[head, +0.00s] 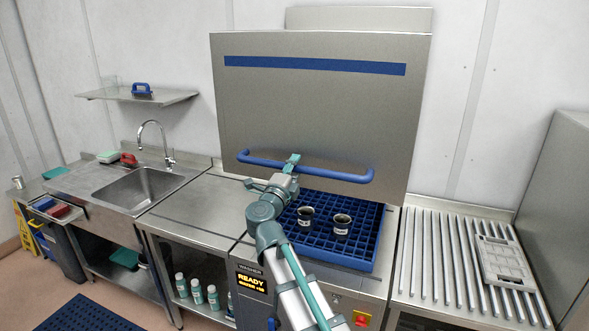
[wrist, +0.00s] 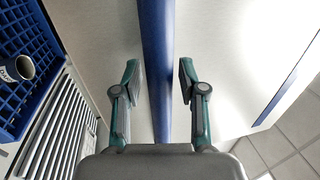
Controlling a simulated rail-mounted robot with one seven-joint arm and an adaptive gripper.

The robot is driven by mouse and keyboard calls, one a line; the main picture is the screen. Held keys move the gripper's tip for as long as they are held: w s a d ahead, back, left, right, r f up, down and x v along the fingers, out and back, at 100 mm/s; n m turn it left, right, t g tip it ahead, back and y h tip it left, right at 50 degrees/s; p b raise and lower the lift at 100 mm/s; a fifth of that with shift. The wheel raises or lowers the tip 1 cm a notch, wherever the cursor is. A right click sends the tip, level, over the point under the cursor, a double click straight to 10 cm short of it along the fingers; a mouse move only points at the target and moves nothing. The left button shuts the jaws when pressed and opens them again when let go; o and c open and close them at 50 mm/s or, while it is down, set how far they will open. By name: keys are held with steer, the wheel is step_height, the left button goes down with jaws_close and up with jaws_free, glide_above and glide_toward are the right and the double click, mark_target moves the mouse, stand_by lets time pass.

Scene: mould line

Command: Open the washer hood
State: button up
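The washer hood (head: 315,115) is a large steel box with a blue stripe. It stands raised above the blue rack (head: 345,262), leaving an open gap under its lower edge. Its blue bar handle (head: 340,174) runs across the lower front; it also shows in the wrist view (wrist: 157,60). My gripper (head: 292,160) is at the handle, left of its middle. In the wrist view my gripper (wrist: 160,78) is open, with one finger on each side of the bar and a small gap seen at each finger. Whether the bar lies fully between the fingertips in depth is unclear.
A slatted steel table (head: 430,260) with a light grey tray (head: 505,262) is at the right. A bare steel counter (head: 190,210) and a sink (head: 140,190) are at the left. The washer display (head: 250,281) reads READY.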

steer(key=shift+s, duration=0.1)
steer(key=v, duration=1.2)
